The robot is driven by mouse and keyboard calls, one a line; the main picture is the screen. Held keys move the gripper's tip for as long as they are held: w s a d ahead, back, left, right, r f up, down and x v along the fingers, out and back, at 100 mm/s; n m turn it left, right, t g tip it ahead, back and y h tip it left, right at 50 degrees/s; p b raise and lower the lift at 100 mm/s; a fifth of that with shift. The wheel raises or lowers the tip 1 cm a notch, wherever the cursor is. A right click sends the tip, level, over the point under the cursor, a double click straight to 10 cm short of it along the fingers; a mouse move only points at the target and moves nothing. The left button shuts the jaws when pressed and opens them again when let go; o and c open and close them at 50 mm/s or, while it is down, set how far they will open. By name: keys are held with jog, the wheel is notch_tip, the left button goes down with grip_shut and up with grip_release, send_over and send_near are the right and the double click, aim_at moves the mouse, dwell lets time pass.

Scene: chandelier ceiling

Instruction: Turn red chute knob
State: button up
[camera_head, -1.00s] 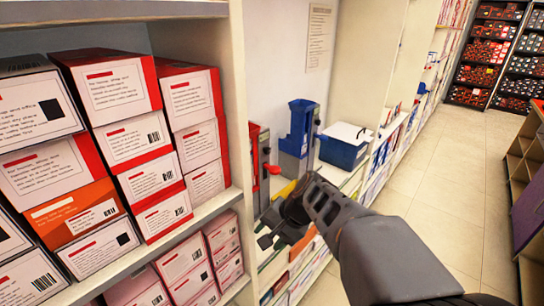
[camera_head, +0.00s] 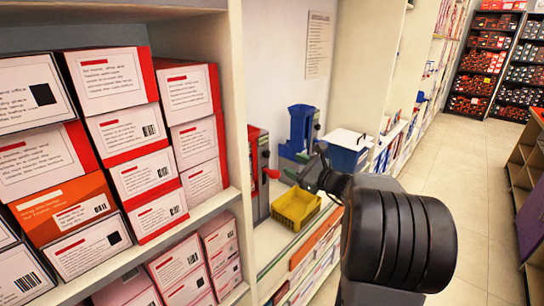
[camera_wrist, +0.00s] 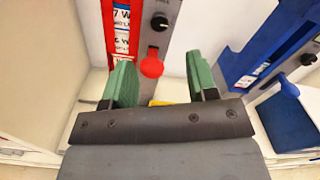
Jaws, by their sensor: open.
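The red chute (camera_head: 256,176) stands on the shelf counter beside the box rack. Its red knob (camera_head: 272,173) sticks out from the grey side panel. In the wrist view the red knob (camera_wrist: 151,66) lies ahead, between the lines of the two green fingers, below a small black dial (camera_wrist: 160,22). My gripper (camera_head: 304,177) is to the right of the knob, over the counter. In the wrist view my gripper (camera_wrist: 160,77) is open, with nothing visible held between its fingers. I cannot tell the exact gap to the knob.
A yellow tray (camera_head: 297,208) sits on the counter below my gripper. A blue chute (camera_head: 299,132) and a blue bin (camera_head: 348,152) stand farther right. Stacked shoe boxes (camera_head: 130,120) fill the left rack. The tiled aisle (camera_head: 470,180) at right is clear.

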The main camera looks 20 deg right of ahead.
aim_at(268, 155)
jog(key=p+x, duration=0.1)
jog(key=x, duration=0.8)
jog(key=shift+w+a, duration=0.15)
jog(key=shift+w, duration=0.05)
jog(key=c, duration=0.9)
jog(key=shift+f, duration=0.1)
jog(key=shift+b, duration=0.3)
